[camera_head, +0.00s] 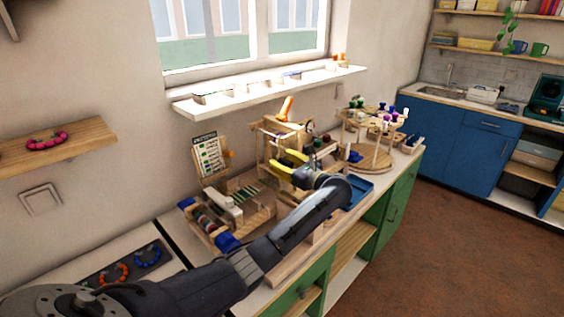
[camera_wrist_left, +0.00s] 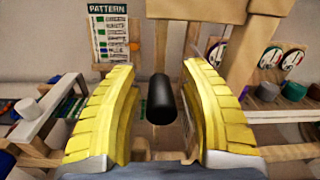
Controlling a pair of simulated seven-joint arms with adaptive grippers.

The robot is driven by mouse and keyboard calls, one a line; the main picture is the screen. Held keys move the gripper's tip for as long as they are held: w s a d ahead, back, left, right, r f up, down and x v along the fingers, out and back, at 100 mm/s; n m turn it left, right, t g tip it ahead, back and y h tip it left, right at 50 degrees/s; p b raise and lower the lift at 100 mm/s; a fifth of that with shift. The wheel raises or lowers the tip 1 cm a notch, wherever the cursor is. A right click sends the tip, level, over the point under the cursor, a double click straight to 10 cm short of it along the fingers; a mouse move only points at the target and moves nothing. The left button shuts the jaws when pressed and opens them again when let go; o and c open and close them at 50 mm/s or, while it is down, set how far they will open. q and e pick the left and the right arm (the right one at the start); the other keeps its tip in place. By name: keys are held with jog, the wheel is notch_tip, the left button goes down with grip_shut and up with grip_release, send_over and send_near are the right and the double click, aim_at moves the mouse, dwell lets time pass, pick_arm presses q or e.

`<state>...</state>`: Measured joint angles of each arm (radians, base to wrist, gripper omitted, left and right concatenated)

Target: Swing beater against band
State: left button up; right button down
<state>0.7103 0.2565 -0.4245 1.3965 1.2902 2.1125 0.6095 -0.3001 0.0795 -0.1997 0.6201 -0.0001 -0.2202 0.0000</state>
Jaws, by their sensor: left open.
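My left gripper (camera_head: 287,163) reaches in at the wooden frame (camera_head: 268,132) on the bench, with its yellow fingers apart. In the left wrist view the two open fingers (camera_wrist_left: 157,75) stand on either side of a black cylinder (camera_wrist_left: 161,100), which looks like the end of a handle, perhaps the beater's. Bare space shows between the cylinder and each finger. A wooden post and crosspiece (camera_wrist_left: 195,10) rise behind it. I cannot make out the band. An orange piece (camera_head: 286,108) stands tilted on top of the frame. My right gripper is not in view.
A pattern card (camera_head: 208,152) stands left of the frame, above a rack of coloured beads (camera_head: 205,222). A round wooden stand (camera_head: 371,157) with coloured knobs and a blue tray (camera_head: 358,190) are on the right. The window shelf (camera_head: 270,88) hangs above.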

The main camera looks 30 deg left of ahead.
pick_arm(q)
grip_shut()
dwell(0.4)
